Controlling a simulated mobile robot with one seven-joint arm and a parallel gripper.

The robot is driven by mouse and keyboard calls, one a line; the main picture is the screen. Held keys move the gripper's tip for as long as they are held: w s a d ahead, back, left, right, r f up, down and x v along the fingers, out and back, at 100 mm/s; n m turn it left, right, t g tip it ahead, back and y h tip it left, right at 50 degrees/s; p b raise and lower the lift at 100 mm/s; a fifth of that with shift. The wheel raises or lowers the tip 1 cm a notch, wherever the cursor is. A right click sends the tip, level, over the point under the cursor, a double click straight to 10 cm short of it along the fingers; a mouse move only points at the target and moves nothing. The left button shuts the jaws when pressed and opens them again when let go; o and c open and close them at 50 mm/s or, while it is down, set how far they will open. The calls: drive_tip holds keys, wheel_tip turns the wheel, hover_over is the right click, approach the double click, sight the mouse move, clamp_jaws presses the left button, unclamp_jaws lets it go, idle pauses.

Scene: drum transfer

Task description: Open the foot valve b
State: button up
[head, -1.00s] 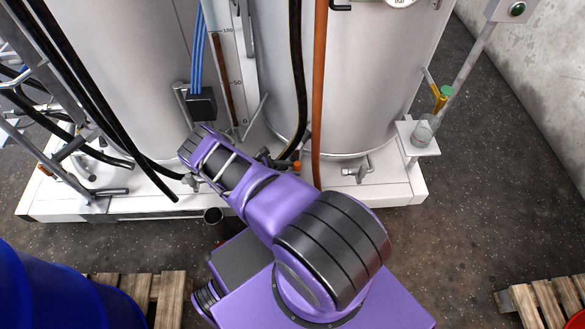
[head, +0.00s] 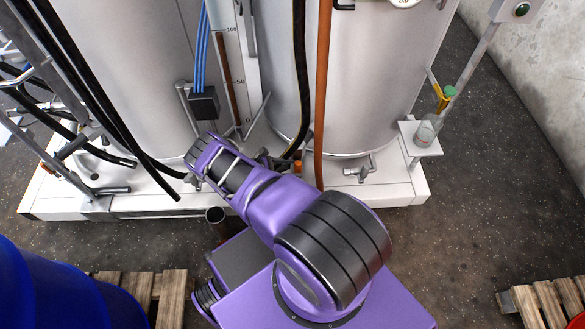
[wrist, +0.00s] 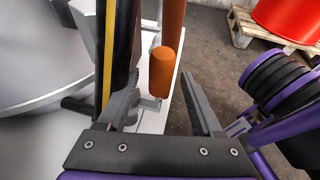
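An orange capped valve handle (head: 297,167) stands upright at the foot of the tanks, beside the orange pipe. In the wrist view the orange handle (wrist: 162,72) shows between the two fingers of my gripper (wrist: 162,88), near their tips, with clear gaps on both sides. A small metal stem shows below it. My gripper is open and empty. In the head view my gripper (head: 270,160) is mostly hidden behind my purple wrist and points right toward the orange handle. A metal foot valve (head: 361,172) sits low on the right tank. No label shows which is b.
Black hose (head: 301,90) and orange pipe (head: 322,90) run down close to the handle. The right tank (head: 370,80) rises behind. A blue drum (head: 45,290) is at lower left; a red drum (wrist: 290,18) stands on a pallet.

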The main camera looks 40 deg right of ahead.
drive_tip(key=v, duration=1.7)
drive_tip(key=shift+a, duration=0.25)
drive_tip(key=shift+r, duration=0.15)
